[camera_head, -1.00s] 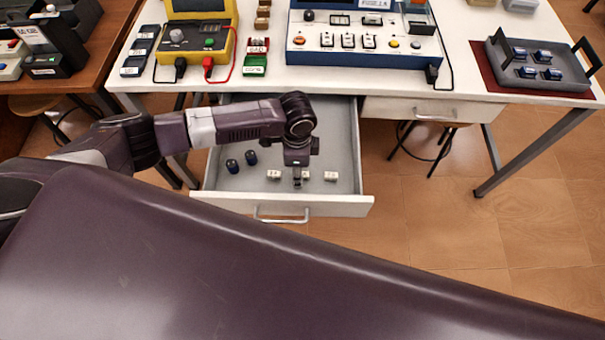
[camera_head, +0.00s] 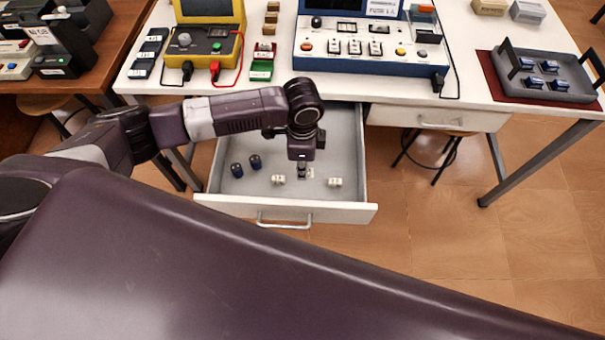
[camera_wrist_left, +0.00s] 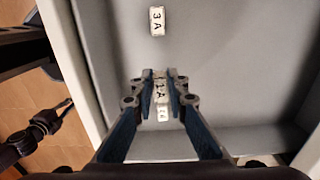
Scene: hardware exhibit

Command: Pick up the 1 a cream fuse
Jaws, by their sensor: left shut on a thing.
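My left gripper (camera_head: 303,173) is over the open drawer (camera_head: 230,207), its fingers pointing down. It is shut on a cream fuse (camera_head: 310,173), which shows between the fingertips in the left wrist view (camera_wrist_left: 161,88). Its label there seems to read 1 A, though it is small and partly covered by the fingers. Two other cream fuses lie on the drawer floor, one to the left (camera_head: 278,179) and one to the right (camera_head: 335,183) of the gripper. A cream fuse marked 3 A (camera_wrist_left: 157,20) lies ahead in the left wrist view.
Two dark blue parts (camera_head: 246,165) lie at the drawer's left side. The table above holds a yellow meter (camera_head: 207,42), a blue test panel (camera_head: 370,60) and a grey tray (camera_head: 560,90) with blue parts. The drawer walls surround the gripper.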

